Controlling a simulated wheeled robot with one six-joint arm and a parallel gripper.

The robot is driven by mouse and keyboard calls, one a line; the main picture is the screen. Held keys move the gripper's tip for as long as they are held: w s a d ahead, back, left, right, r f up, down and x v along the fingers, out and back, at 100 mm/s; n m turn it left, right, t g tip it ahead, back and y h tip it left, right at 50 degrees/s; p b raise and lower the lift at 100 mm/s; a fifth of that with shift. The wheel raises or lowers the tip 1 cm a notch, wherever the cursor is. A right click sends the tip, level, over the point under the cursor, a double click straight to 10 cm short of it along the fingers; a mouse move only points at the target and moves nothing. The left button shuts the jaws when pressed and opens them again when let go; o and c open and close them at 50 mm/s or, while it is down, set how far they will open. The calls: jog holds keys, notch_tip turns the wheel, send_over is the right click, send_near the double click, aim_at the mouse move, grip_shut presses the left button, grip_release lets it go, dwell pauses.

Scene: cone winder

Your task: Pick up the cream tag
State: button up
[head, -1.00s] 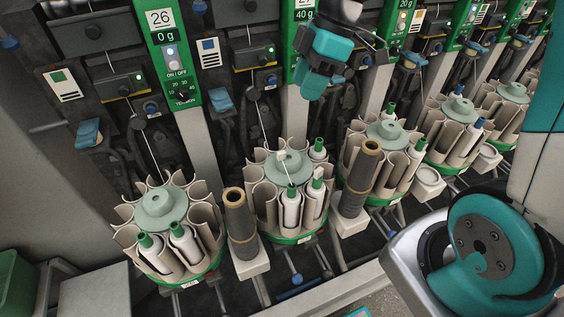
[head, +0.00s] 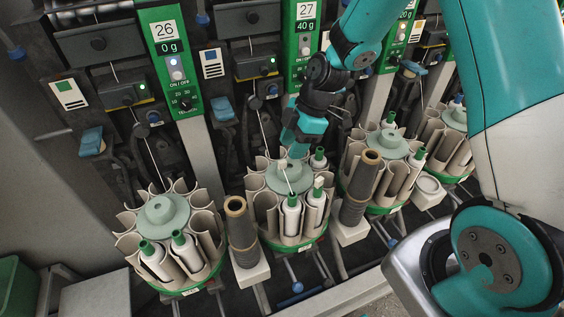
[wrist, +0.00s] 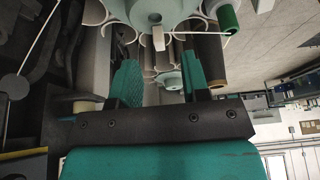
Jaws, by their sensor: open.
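The cream tag (head: 283,164) is a small pale piece by the grey-green hub of the middle carousel in the head view. A thin white thread runs from it to a green-topped bobbin (head: 291,203). In the wrist view the tag (wrist: 158,39) appears ahead of the finger gap, with the thread going right. My gripper (head: 289,146) is above and close to the tag. In the wrist view its two teal fingers (wrist: 160,70) are apart with nothing between them. Contact with the tag cannot be told.
The middle carousel (head: 298,247) holds several bobbins; another pale piece (head: 318,183) sits by a right-hand one. Brown cones stand to its left (head: 241,230) and right (head: 360,185). Another carousel (head: 167,250) stands left. Machine panels rise behind.

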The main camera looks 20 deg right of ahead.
aim_at(283, 161)
jog(key=x, duration=0.1)
jog(key=p+x, duration=0.1)
jog(key=x, duration=0.1)
jog(key=shift+a+f, duration=0.2)
jog(key=shift+a, duration=0.15)
jog(key=shift+a+f+p, duration=0.2)
jog(key=shift+f+p, duration=0.1)
jog(key=shift+f, duration=0.25)
jog(key=c, duration=0.8)
